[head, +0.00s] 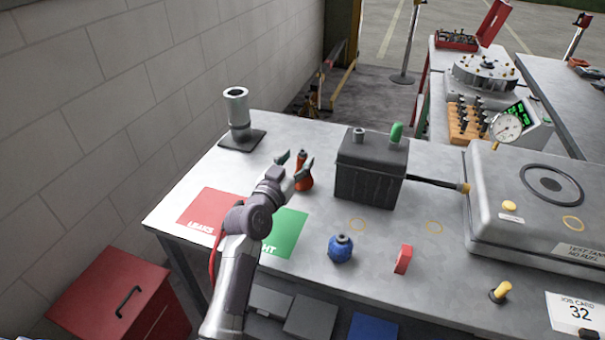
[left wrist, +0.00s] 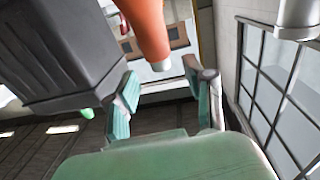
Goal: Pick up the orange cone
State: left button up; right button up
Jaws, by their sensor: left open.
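The orange cone (head: 304,181) stands on the grey bench top, just left of the dark grey box (head: 368,180). My left gripper (head: 295,163) is open at the cone, with one finger on either side of its upper part in the head view. In the left wrist view the cone (left wrist: 151,28) shows large, reaching down toward the gap between the open fingers (left wrist: 162,78). Its lower part is out of that view. I cannot tell whether a finger touches it. My right gripper is in neither view.
The dark box also fills the upper left of the wrist view (left wrist: 60,45). A metal cylinder on a dark base (head: 237,110) stands at the back left. Red (head: 200,212) and green (head: 287,234) mats, a blue object (head: 340,248) and a red block (head: 403,259) lie nearer the front.

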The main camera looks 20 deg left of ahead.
aim_at(301, 155)
pick_arm(q)
jog(key=w, duration=0.4)
jog(key=shift+d, duration=0.2)
jog(key=shift+c, duration=1)
grip_shut()
